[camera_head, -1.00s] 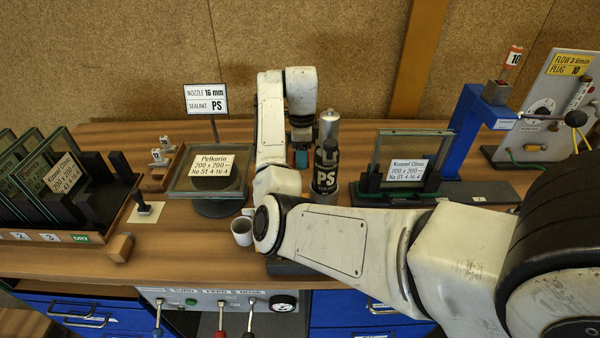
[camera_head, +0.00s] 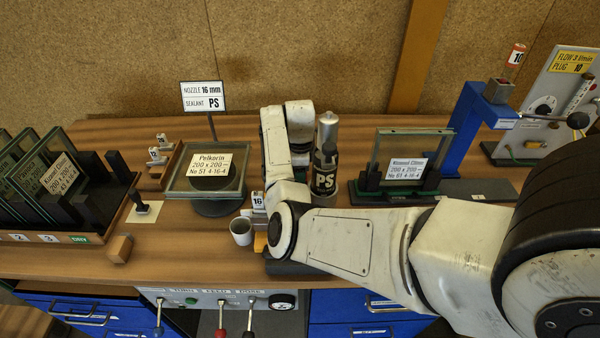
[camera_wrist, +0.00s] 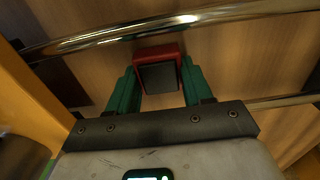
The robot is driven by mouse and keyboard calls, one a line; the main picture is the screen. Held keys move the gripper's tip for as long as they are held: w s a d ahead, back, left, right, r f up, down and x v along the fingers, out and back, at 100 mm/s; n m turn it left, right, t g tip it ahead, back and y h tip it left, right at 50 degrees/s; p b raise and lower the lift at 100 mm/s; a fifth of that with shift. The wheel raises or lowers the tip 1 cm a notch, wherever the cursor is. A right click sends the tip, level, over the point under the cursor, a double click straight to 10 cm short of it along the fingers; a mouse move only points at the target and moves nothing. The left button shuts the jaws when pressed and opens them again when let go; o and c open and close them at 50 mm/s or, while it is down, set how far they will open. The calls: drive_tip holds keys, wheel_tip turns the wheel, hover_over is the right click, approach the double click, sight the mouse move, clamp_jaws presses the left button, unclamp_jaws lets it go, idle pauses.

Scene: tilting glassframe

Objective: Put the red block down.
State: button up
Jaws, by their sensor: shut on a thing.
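The red block (camera_wrist: 174,51) shows in the wrist view as a red rim around a dark square face. It sits between the green fingers of my gripper (camera_wrist: 158,70), which is shut on it. Wooden surface and two shiny metal rails lie beyond and around it in that view. I cannot tell whether the block touches the surface below. In the head view my arm hides the red block, and my fingers cannot be made out.
A silver and black PS cartridge (camera_head: 325,165) stands right of my arm. A white cup (camera_head: 241,231) and a 16 tag (camera_head: 258,200) are left of it. A yellow-orange part (camera_wrist: 30,120) fills the wrist view's left.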

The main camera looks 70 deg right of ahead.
drive_tip(key=shift+f, duration=0.2)
drive_tip(key=o, duration=1.1)
drive_tip(key=shift+c, duration=0.2)
drive_tip(key=shift+r, duration=0.15)
